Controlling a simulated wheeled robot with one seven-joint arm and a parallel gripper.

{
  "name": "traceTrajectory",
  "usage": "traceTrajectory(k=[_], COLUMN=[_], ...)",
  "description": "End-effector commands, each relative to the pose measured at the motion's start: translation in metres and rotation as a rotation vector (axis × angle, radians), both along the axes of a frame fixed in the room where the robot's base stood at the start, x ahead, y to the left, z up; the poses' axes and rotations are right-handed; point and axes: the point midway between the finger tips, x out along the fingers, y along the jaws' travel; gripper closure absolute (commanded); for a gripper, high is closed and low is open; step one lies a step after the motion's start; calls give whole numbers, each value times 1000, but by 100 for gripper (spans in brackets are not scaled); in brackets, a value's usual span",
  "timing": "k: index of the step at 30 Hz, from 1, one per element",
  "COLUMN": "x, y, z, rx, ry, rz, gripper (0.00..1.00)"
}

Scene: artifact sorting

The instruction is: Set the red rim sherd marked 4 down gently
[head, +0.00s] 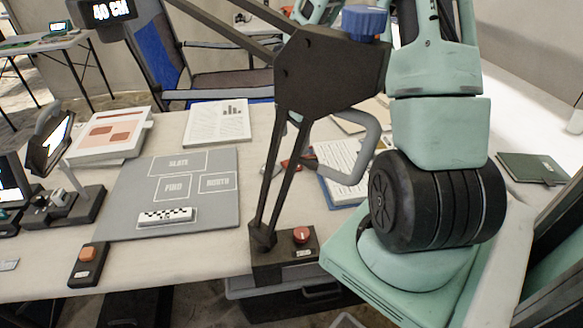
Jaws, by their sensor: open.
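A small red piece (297,162) shows on the table behind the thin black struts of a stand. It may be the red rim sherd, but no mark 4 can be read on it. The struts and a grey loop cover much of that spot, so I cannot tell what it rests on or touches. My teal arm (436,70) rises at the right and leaves the top of the frame. I cannot make out my gripper's fingertips in this view.
The black stand (335,65) with a blue knob blocks the middle. A grey mat (125,205) printed with SLATE, FIND and NORTH bears a scale bar (167,217). Papers (218,122) lie behind it. An orange-button box (88,262) sits at the front edge.

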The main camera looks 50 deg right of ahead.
Motion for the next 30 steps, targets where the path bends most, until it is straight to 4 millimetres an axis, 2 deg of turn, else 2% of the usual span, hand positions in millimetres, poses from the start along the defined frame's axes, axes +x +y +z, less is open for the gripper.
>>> traceTrajectory(k=[1,3,11,21,28,29,30], x=[0,0,1,2,2,2,2], y=[1,1,0,1,0,0,0], z=[-11,-19,-32,-77,-78,-78,-78], rx=[2,0,0,0,-1,-1,0], ry=[4,2,1,1,-1,-1,-1], rz=[2,2,1,2,1,1,1], gripper=[21,21,21,21,21,26,38])
